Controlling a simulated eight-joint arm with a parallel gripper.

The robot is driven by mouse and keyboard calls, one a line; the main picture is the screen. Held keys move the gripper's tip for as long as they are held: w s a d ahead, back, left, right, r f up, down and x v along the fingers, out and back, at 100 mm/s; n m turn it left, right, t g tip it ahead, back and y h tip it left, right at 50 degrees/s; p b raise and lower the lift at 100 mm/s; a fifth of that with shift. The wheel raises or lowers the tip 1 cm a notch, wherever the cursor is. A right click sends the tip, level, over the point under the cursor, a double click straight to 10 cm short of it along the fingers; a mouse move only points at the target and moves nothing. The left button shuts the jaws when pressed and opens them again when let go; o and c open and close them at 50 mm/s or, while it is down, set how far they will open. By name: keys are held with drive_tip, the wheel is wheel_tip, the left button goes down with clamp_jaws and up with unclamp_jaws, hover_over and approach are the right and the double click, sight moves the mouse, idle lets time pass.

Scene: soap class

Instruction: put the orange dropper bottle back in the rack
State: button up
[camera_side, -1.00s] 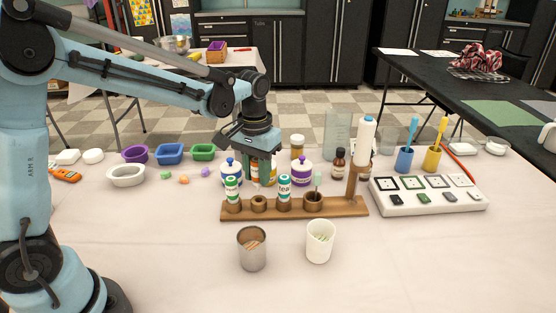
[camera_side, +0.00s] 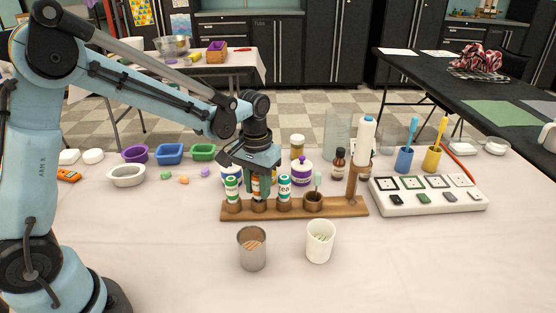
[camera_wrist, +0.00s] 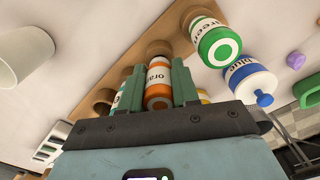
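The orange dropper bottle (camera_wrist: 158,80), with a white label and orange cap, is between the two green fingers of my gripper (camera_wrist: 158,90) in the wrist view. My gripper (camera_side: 260,186) shows in the side view over the second socket of the wooden rack (camera_side: 335,211), between the green-capped bottle (camera_side: 232,188) and the teal-capped bottle (camera_side: 284,188). The orange bottle (camera_side: 256,184) is upright there, partly hidden by a finger. Its base is at or just above the socket; I cannot tell whether it is inside.
A metal cup (camera_side: 252,250) and white cup (camera_side: 320,243) stand in front.

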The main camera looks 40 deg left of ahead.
drive_tip(key=shift+f, duration=0.35)
drive_tip(key=o, duration=1)
drive_tip(key=shift+r, duration=0.1)
drive_tip(key=shift+r, duration=3.9)
drive_tip(key=shift+s, duration=0.1)
drive_tip(key=shift+s+r, duration=0.35)
drive_tip(key=shift+s, duration=1.45)
drive_tip(key=shift+s+r, duration=0.3)
drive_tip(key=shift+s, duration=1.55)
drive_tip(key=shift+s+r, duration=0.35)
drive_tip(key=shift+s, duration=1.45)
